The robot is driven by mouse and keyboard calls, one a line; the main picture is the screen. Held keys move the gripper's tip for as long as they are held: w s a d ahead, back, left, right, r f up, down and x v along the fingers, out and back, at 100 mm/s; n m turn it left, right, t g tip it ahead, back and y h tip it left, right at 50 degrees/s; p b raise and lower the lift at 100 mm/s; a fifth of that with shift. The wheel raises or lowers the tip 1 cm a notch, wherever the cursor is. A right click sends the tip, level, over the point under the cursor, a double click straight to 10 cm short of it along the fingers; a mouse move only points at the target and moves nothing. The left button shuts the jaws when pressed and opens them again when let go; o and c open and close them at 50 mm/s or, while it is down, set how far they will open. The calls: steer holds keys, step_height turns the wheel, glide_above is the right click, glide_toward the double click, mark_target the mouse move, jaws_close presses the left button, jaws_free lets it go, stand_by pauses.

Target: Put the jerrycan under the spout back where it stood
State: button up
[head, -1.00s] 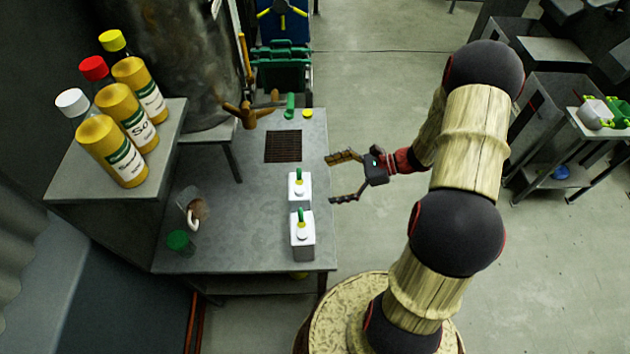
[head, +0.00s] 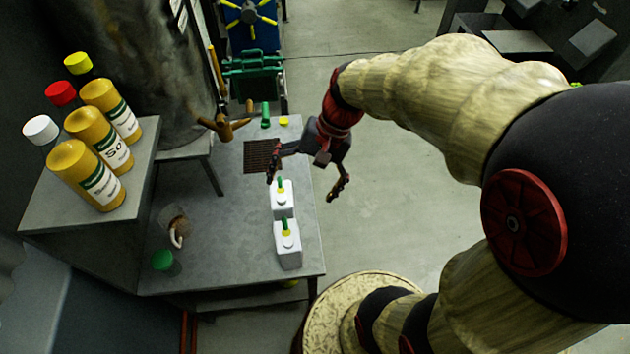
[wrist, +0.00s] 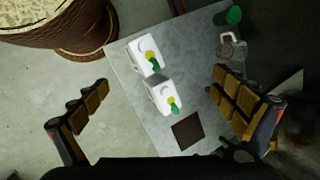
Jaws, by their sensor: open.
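Two white jerrycans with yellow collars and green nozzles stand upright, one behind the other, near the right edge of the grey table. The far jerrycan (head: 282,199) is closer to the dark grate (head: 261,157); the near jerrycan (head: 288,248) is closer to the table's front edge. My gripper (head: 301,189) is open and empty above the table's right edge, beside the far jerrycan. In the wrist view, the far jerrycan (wrist: 161,97) and near jerrycan (wrist: 139,54) show between the spread fingers (wrist: 160,82), farther off. Neither stands on the grate (wrist: 187,130).
A wooden tap-like fitting (head: 224,126) is behind the grate. A mug (head: 176,228) and a green-topped jar (head: 162,261) stand at the table's left. Several yellow bottles (head: 88,176) occupy a raised shelf.

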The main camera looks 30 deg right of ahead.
steer(key=s+r+n+t+h, duration=0.4)
steer(key=s+r+n, duration=0.3)
steer(key=r, duration=0.3)
steer(key=shift+a+r+n+t+h, duration=0.25)
steer(key=shift+n+t+h, duration=0.15)
steer(key=shift+n+t, duration=0.15)
stand_by(0.5)
